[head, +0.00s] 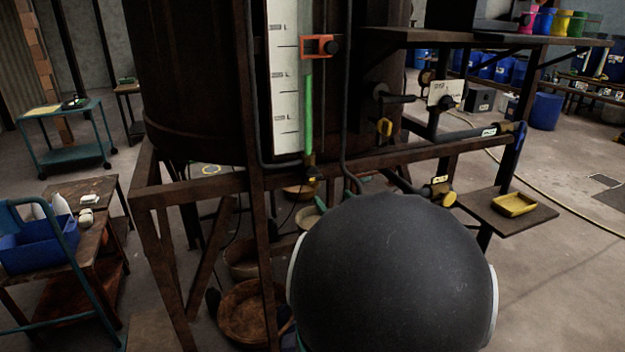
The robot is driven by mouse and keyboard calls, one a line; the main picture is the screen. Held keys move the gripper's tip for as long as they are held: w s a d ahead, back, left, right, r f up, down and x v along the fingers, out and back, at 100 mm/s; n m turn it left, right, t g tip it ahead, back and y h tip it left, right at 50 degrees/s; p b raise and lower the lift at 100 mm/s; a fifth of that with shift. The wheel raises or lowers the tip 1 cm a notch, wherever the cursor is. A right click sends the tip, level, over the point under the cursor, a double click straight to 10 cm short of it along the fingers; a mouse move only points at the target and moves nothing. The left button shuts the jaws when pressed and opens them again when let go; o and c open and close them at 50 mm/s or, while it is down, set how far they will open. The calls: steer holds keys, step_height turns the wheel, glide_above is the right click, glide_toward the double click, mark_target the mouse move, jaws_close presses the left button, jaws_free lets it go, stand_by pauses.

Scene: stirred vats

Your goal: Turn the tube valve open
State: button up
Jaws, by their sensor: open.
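A large rusty vat (195,80) stands at the centre on a brown metal frame (225,186). A white level scale (285,85) is on its front, with a tube partly filled with green liquid (308,112) beside it. A small valve with a yellowish part (311,172) sits at the foot of this tube; its handle position is too small to tell. A yellow-handled fitting (384,128) and another valve with a yellow tag (438,190) are farther right. A dark rounded part of my arm fills the lower middle and hides what is behind it. My gripper is not in view.
An orange clamp (317,46) sits high on the scale. A small shelf (520,218) with a yellow tray (513,205) juts out at right. A wooden bench (88,208) with a blue bin (38,245) stands at left. Open floor lies at right.

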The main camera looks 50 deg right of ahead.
mark_target(313, 175)
steer(key=x, duration=1.1)
steer(key=shift+w, duration=0.3)
steer(key=shift+d, duration=0.15)
steer(key=shift+c, duration=0.2)
steer(key=c, duration=0.9)
